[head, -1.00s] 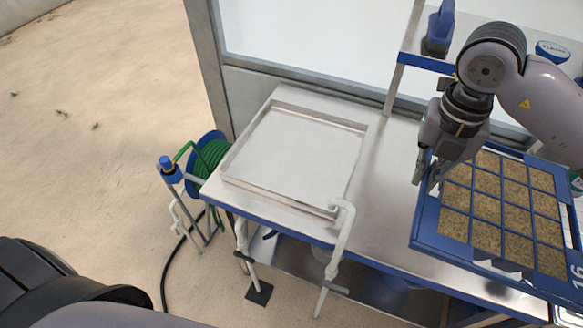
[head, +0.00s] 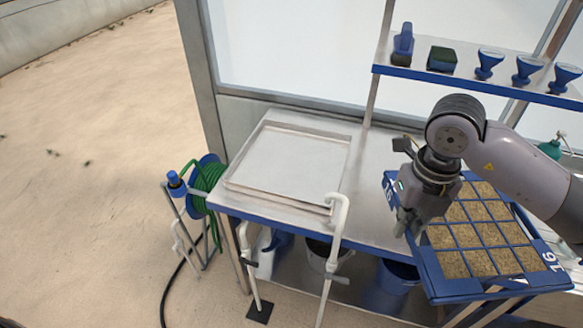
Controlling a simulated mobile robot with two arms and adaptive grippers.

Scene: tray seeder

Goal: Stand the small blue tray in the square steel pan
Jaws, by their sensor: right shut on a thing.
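The small blue tray (head: 427,263) has a blue frame, several square cells of brown soil and the number 16 on its rim. It is at the right of the head view, by the right end of the bench. My right gripper (head: 408,224) is shut on its left rim; the fingertips are partly hidden against the tray. The forearm covers part of the tray's far side. The square steel pan (head: 289,165) is empty, shallow and low-walled, and sits on the bench left of the tray, apart from it. My left gripper is out of view.
The steel bench (head: 371,190) is bare between pan and tray. A white pipe (head: 337,225) rises at the pan's front right corner. A shelf (head: 465,86) with several blue items stands behind. A green hose reel (head: 206,183) is left of the bench.

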